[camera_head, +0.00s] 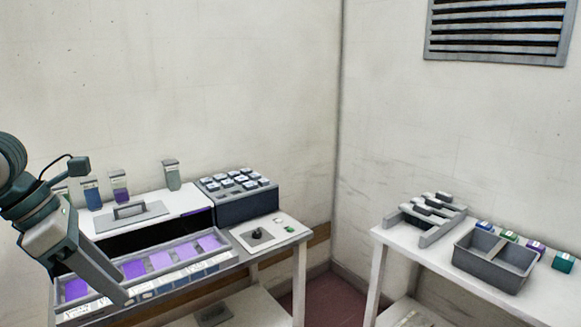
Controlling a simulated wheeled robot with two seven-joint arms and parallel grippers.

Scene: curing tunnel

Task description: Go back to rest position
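My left arm comes in from the left edge, and its gripper (118,298) points down and to the right over the left end of the tray with purple panels (215,268). I see the fingers nearly from the side, so I cannot tell whether they are apart or whether they touch the tray. No held object shows. My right gripper is not in view.
The left bench has a white tunnel housing with a handled lid (130,213), several small bottles behind, a grey rack (247,208) and a black knob (257,233). A right table holds a slotted rack (432,235), a divided grey bin (512,256) and coloured boxes. A gap separates the benches.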

